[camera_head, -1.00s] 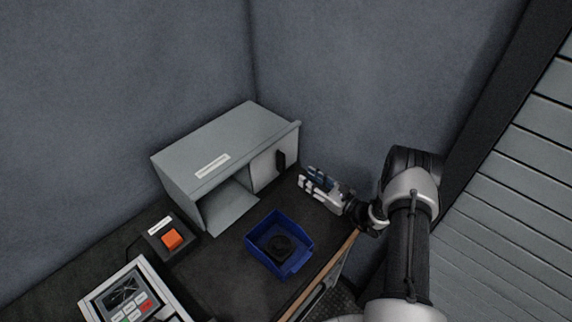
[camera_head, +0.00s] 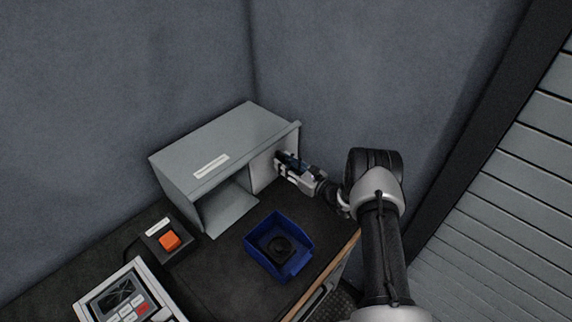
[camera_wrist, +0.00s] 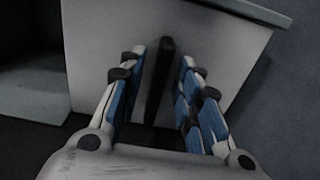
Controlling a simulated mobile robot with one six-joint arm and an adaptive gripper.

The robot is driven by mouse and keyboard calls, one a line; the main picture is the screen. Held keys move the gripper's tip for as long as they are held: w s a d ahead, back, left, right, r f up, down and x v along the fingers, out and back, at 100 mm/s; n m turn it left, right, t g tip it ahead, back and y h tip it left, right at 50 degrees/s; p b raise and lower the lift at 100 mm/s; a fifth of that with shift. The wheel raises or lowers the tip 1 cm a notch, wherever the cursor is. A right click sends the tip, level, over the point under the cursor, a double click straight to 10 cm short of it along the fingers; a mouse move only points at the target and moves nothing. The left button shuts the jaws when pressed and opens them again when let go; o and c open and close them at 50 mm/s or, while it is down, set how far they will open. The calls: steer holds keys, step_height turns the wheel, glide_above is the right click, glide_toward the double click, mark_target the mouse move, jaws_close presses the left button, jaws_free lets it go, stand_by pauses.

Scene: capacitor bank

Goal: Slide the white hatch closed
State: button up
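The white hatch (camera_head: 263,171) covers the right part of the grey cabinet's (camera_head: 224,150) front; the left part is an open bay. In the wrist view the hatch (camera_wrist: 215,50) fills the middle, with its upright black handle (camera_wrist: 159,80) on it. My gripper (camera_head: 281,162) is at the hatch front and hides the handle in the head view. In the wrist view my gripper (camera_wrist: 161,75) is open, with one blue-padded finger on each side of the handle and a gap visible on both sides.
A blue bin (camera_head: 305,252) with a dark round part (camera_head: 279,247) stands in front of the cabinet. An orange button box (camera_head: 169,241) and a keypad device (camera_head: 125,299) are at the left. Walls stand behind and to the right of the cabinet.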

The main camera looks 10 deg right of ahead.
jaws_close()
stand_by(0.6)
